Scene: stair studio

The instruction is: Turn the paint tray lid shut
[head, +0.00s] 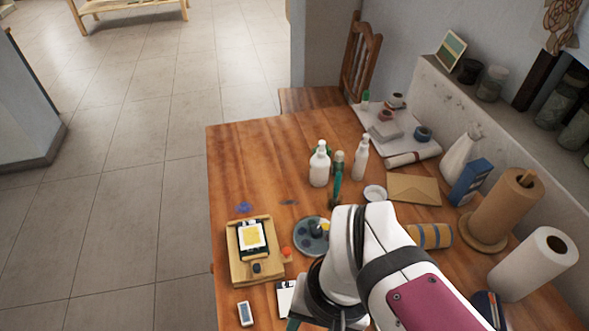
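A round grey-blue paint tray (312,235) with dark wells lies on the wooden table, just left of my arm. A small yellow spot shows near its right side. I cannot make out a separate lid on it, nor tell whether one stands open or shut; my arm is close by its right edge and may hide part of it. My arm reaches in from the bottom right. Its white links and dark joint show, but the gripper fingers cannot be made out.
Paper rolls (533,264) stand right. The table's left front edge is partly clear.

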